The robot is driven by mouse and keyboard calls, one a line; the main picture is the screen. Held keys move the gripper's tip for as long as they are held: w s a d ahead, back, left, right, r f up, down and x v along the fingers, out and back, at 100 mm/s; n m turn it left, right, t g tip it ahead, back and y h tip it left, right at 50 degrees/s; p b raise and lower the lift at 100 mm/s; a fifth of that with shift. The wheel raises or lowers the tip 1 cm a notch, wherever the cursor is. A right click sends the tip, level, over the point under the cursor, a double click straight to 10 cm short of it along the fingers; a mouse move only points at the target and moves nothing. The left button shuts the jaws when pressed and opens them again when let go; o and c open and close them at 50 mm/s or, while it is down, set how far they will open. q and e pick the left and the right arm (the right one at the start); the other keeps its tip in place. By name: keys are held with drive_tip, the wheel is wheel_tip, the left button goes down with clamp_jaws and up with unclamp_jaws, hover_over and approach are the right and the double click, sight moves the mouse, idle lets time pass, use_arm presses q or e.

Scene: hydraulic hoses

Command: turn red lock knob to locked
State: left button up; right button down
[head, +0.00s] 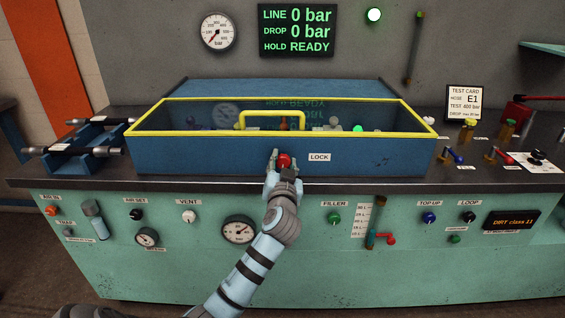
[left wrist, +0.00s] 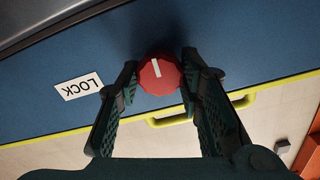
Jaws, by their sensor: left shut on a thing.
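The red lock knob (head: 285,160) sits on the blue front wall of the test box, left of the white LOCK label (head: 319,157). My left gripper (head: 274,158) is at the knob, shut on it. In the left wrist view the red knob (left wrist: 160,75) lies between the two dark fingertips (left wrist: 159,77), one on each side. A white line on the knob's face shows slightly tilted in that view. The LOCK label (left wrist: 77,88) appears upside down there. My right gripper is not in view.
The blue box has a closed clear lid with a yellow frame (head: 170,117) and yellow handle (head: 272,113). The display (head: 297,30) reads LINE 0 bar, DROP 0 bar, HOLD READY. Below, the green panel carries a gauge (head: 238,229) and several knobs.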

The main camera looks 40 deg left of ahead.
use_arm(q)
drive_tip(key=m+p, duration=0.2)
drive_tip(key=m, duration=0.1)
drive_tip(key=shift+r+p, duration=0.1)
drive_tip(key=shift+p, duration=0.25)
drive_tip(key=m+p, duration=0.3)
drive_tip(key=m, duration=0.2)
drive_tip(key=shift+d, duration=0.1)
drive_tip(key=m+p, duration=0.3)
drive_tip(key=m, duration=0.2)
drive_tip(key=shift+f, duration=0.2)
drive_tip(key=m+p, duration=0.1)
drive_tip(key=m, duration=0.3)
drive_tip(key=shift+f+p, duration=0.15)
drive_tip(key=shift+p, duration=0.2)
drive_tip(key=shift+m, duration=0.4)
drive_tip(key=o, duration=1.2)
drive_tip(key=shift+c, duration=0.2)
